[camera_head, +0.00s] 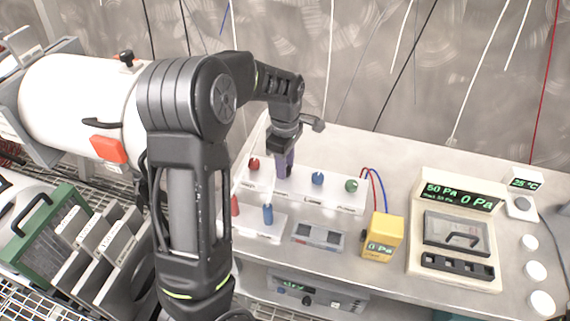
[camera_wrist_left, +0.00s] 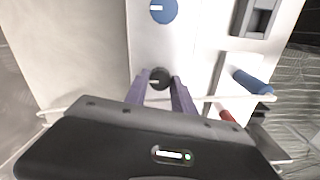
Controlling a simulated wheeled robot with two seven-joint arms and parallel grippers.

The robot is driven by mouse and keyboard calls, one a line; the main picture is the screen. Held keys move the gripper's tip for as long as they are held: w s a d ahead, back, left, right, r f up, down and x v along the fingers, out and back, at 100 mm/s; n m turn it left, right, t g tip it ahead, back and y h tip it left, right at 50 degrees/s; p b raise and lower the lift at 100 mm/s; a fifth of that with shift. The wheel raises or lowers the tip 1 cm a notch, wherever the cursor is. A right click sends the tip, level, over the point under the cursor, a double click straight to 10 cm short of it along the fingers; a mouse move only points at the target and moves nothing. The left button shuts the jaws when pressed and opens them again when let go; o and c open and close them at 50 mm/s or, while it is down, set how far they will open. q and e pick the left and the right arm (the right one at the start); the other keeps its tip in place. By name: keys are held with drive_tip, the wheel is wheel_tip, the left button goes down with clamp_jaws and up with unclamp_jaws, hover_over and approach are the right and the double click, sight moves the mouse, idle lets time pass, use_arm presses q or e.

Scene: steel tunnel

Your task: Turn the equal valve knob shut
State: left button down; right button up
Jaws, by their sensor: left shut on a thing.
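A white valve block (camera_head: 318,194) stands on the bench with a row of knobs. A red knob (camera_head: 254,164), a blue knob (camera_head: 318,178) and a green knob (camera_head: 351,185) show in the head view. My left gripper (camera_head: 285,165) points down at the place between red and blue, hiding the knob there. In the left wrist view a black knob (camera_wrist_left: 160,77) with a pale mark pointing left sits between the purple fingers of my left gripper (camera_wrist_left: 159,92), which is shut on it. The blue knob (camera_wrist_left: 164,10) is beside it. The labels are too small to read. My right gripper is out of view.
A yellow meter (camera_head: 382,238) with red and blue leads stands right of the block, and a beige pressure display (camera_head: 455,210) beyond it. A grey device (camera_head: 318,236) lies nearby. A white cylinder (camera_head: 80,95) is at left.

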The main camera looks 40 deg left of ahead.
use_arm(q)
drive_tip(key=c, duration=1.1)
unclamp_jaws()
drive_tip(key=shift+o, duration=0.2)
drive_tip(key=shift+r+b, duration=0.3)
drive_tip(key=shift+r, duration=3.6)
